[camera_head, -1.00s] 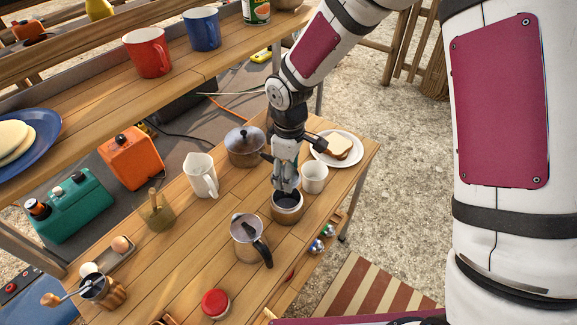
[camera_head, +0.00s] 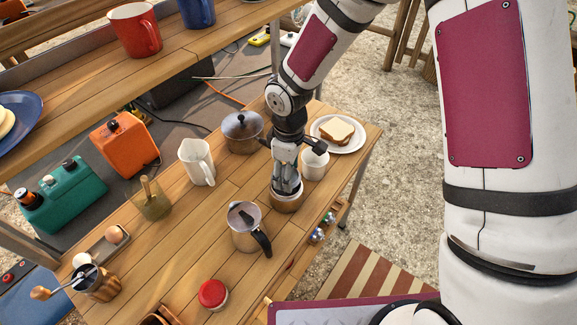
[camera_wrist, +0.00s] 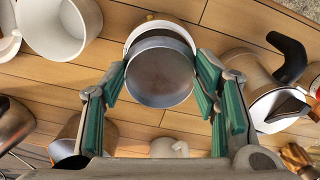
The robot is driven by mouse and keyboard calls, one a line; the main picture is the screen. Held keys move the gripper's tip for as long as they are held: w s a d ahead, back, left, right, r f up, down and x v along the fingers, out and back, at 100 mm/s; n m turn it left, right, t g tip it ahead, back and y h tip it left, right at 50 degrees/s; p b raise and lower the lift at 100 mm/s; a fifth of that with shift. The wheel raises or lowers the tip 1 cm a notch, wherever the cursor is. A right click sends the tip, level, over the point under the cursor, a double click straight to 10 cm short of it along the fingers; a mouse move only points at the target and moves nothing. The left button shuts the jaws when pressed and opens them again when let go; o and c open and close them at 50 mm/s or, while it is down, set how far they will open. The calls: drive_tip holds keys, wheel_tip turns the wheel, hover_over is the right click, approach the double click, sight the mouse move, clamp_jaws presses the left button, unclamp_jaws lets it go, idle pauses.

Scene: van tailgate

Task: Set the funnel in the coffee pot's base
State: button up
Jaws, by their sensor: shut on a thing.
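The coffee pot's base (camera_head: 287,205) is a short round metal vessel standing on the wooden table. My gripper (camera_head: 287,190) points down right over its mouth and hides most of the opening. In the wrist view, the green-padded fingers are shut on the funnel (camera_wrist: 160,75), a round grey metal cup. The rim of the base (camera_wrist: 160,24) shows just behind the funnel, which overlaps the opening. I cannot tell how deep the funnel sits in the base. The pot's top (camera_head: 244,226), with a black handle, stands on the table to the left; it also shows in the wrist view (camera_wrist: 250,82).
A white mug (camera_head: 315,165) stands close behind the base, near a plate with a sandwich (camera_head: 338,131). A lidded pot (camera_head: 242,130) and white jug (camera_head: 196,162) stand farther left. A red-lidded jar (camera_head: 213,294) is near the front edge. Table between jug and pot top is clear.

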drive_tip(key=shift+f+b, duration=0.55)
drive_tip(key=shift+f, duration=0.65)
drive_tip(key=o, duration=1.2)
drive_tip(key=shift+r, duration=0.1)
wheel_tip(320, 180, up, 12)
drive_tip(key=shift+f, duration=0.15)
